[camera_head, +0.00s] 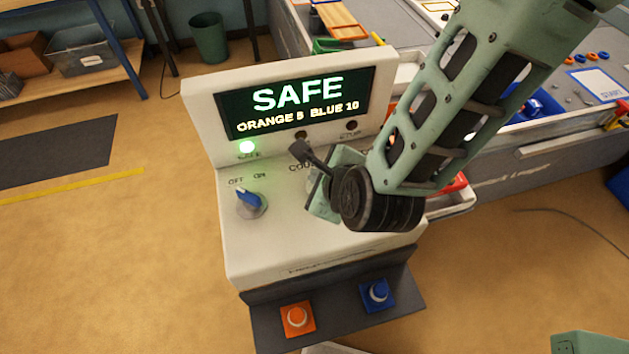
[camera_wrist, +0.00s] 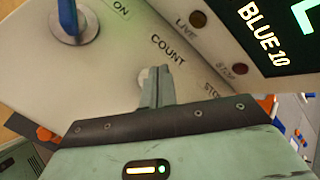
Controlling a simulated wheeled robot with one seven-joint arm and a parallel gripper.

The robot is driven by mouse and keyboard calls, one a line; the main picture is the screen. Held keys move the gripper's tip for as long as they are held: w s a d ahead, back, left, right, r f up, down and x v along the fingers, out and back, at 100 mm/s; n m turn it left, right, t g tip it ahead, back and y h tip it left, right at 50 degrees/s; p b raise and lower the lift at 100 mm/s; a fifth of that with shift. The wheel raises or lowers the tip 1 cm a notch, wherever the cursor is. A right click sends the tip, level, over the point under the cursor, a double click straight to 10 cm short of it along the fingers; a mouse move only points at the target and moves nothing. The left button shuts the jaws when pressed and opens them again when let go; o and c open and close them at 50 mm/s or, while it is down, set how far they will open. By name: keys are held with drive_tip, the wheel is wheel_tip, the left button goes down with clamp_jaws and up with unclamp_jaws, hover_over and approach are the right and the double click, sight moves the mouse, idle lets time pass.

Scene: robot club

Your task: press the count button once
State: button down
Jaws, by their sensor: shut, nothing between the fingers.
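The white control console (camera_head: 285,255) stands in the middle of the head view. Its display (camera_head: 300,103) reads SAFE, ORANGE 5, BLUE 10. In the wrist view, the pale round count button (camera_wrist: 144,76) lies below the COUNT label on the console top, partly hidden behind my fingers. My gripper (camera_wrist: 160,72) is shut and empty, with its fingertips over the button area. I cannot tell whether they touch it. In the head view, my wrist covers the button and the fingertips are hidden.
A blue OFF/ON knob (camera_head: 249,202) sits left of my gripper. A green lamp (camera_head: 247,147) is lit; the live and stop lamps are dark. Orange (camera_head: 297,318) and blue (camera_head: 376,294) buttons sit on the front ledge. A worktable with trays stands behind on the right.

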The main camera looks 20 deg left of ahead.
drive_tip(key=shift+r+p, duration=1.6)
drive_tip(key=shift+r, duration=0.9)
